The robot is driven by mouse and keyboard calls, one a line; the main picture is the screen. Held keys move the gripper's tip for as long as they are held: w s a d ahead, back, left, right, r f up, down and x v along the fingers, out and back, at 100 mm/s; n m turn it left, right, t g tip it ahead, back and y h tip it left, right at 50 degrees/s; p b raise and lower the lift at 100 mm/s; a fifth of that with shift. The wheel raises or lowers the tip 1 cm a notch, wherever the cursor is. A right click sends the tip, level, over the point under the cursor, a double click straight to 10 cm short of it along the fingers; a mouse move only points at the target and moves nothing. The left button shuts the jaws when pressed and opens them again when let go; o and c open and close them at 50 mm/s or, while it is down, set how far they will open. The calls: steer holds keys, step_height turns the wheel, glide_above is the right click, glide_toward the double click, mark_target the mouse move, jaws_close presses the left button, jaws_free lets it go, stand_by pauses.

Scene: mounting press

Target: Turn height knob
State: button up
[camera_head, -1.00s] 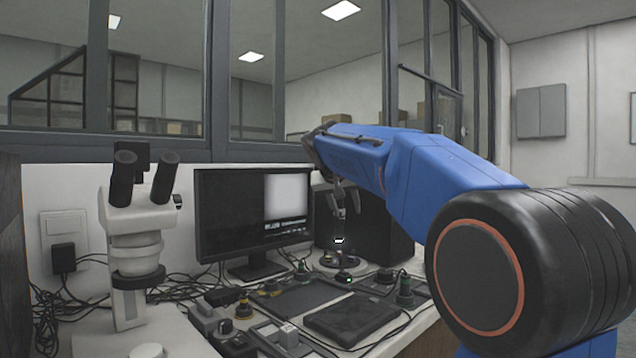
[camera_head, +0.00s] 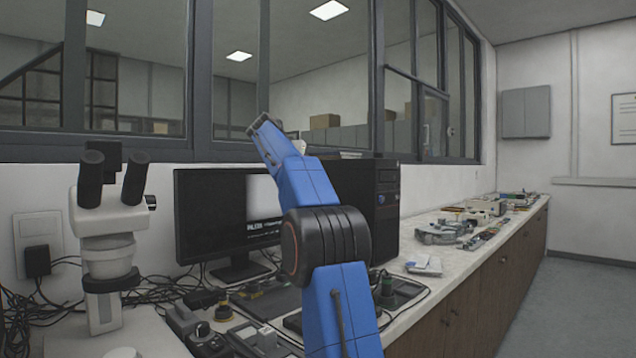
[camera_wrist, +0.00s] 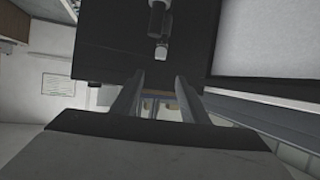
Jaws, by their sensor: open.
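I cannot pick out the height knob with certainty in either view. In the head view, a knob-like part (camera_head: 385,288) stands on the bench just right of my blue arm, and a yellow-and-black knob (camera_head: 223,308) stands to its left. My arm hides part of the bench between them, and I cannot make out my gripper there. In the wrist view my gripper (camera_wrist: 160,78) is open, with nothing between its fingers. Beyond the fingertips, a small pale and dark fitting (camera_wrist: 160,30) shows against a dark surface, apart from the fingers.
A microscope (camera_head: 108,240) stands at the left and a monitor (camera_head: 225,220) behind the bench items. A black computer tower (camera_head: 385,205) stands behind my arm. Cables lie at the left. The floor (camera_head: 570,300) at the right is clear.

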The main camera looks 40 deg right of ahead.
steer(key=x, duration=1.6)
steer(key=shift+w+d+f, duration=0.15)
steer(key=shift+d+f, duration=0.05)
jaws_close()
